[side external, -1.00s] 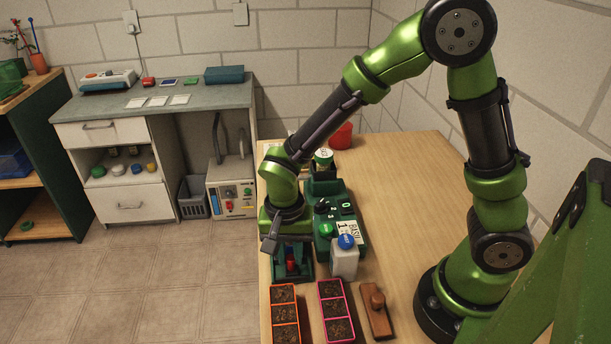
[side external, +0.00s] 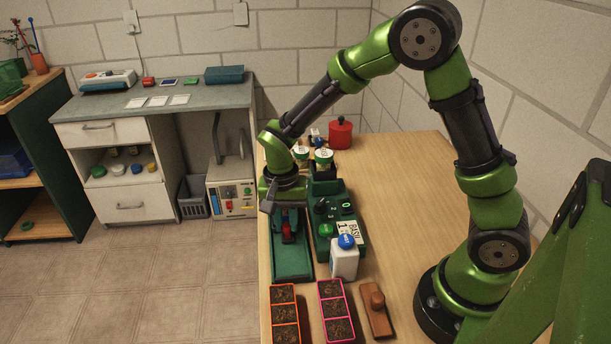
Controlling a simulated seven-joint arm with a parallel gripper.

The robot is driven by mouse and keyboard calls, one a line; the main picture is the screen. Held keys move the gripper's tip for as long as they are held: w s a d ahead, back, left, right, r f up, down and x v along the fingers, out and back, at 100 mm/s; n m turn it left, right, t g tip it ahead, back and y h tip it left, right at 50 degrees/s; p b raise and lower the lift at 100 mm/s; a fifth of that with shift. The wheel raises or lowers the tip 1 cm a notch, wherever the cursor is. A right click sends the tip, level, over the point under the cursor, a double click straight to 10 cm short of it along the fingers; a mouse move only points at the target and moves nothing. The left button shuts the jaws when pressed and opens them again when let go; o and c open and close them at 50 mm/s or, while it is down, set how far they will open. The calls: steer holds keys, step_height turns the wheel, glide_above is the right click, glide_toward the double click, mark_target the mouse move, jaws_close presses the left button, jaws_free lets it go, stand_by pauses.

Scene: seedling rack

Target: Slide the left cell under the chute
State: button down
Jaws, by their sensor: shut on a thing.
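A long green track (side external: 292,265) lies on the wooden table at its left edge. A small red piece (side external: 287,232) sits in the track, under my gripper (side external: 287,222). My gripper points down and is shut on this red piece; the fingertips are small and partly hidden by my wrist. Which part is the left cell cannot be told clearly. A dark green machine (side external: 350,239) with buttons and a label stands just right of the track. Its upright back part (side external: 326,188) carries a white-and-green cup (side external: 323,158). The chute's mouth cannot be made out.
Soil trays with orange (side external: 284,312) and pink rims (side external: 336,311) and a brown wooden block (side external: 377,312) lie in front. A red pot (side external: 341,133) stands behind.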

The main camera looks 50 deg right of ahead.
steer(key=c, duration=1)
jaws_free()
steer(key=r, duration=1.7)
steer(key=shift+w+a, duration=0.25)
steer(key=shift+w, duration=0.05)
steer(key=s+r+n+t, duration=0.1)
steer(key=s+n+t, duration=0.1)
steer(key=s, duration=0.3)
steer(key=s+d+r+n+t+y, duration=0.1)
steer(key=s+n+t, duration=0.1)
steer(key=s, duration=0.3)
steer(key=s+d+r+n+t+y, duration=0.1)
steer(key=s+n+t, duration=0.1)
steer(key=s+t, duration=0.1)
steer(key=shift+s+d+r+n+t, duration=0.15)
steer(key=shift+s+r+n, duration=0.05)
steer(key=shift+s, duration=0.25)
steer(key=shift+s+d+r+n+t, duration=0.1)
steer(key=shift+s+r+n+t, duration=0.1)
steer(key=shift+s, duration=0.25)
